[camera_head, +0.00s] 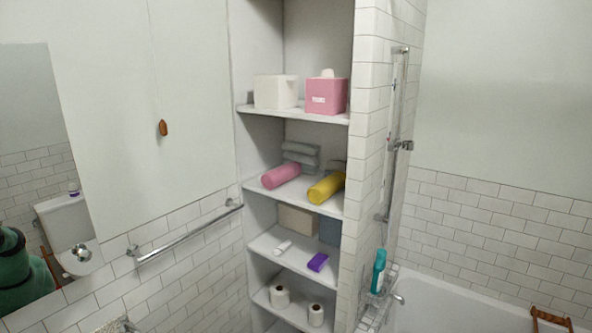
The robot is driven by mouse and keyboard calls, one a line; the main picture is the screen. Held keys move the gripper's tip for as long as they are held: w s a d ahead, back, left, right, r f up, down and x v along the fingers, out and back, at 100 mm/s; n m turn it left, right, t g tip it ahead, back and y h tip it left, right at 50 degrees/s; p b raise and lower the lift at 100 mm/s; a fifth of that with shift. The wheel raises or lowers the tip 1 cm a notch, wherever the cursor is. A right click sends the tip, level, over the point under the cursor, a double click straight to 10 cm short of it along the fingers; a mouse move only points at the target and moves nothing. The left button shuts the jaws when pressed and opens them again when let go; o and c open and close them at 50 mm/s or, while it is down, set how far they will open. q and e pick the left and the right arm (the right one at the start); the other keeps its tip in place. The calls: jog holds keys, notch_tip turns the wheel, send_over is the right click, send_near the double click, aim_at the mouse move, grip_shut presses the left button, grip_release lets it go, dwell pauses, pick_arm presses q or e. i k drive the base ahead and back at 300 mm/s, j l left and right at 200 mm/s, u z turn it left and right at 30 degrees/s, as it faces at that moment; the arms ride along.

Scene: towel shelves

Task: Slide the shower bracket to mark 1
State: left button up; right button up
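A chrome shower rail (391,110) runs upright on the tiled wall end at the right of the shelves. The shower bracket (403,145) sits on this rail a little above its middle. The rail's lower end is near a chrome fitting (381,218). No number marks can be made out at this size. Neither of my grippers shows in the head view.
Open shelves (272,112) hold a pink box (326,97), a white box (276,92), rolled towels and toilet rolls. A towel bar (188,238) sticks out at left. A teal bottle (379,271) stands in a wire rack above the bathtub (455,303).

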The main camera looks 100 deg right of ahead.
aim_at(407, 146)
jog(key=i+z, duration=0.2)
jog(key=z, duration=3.65)
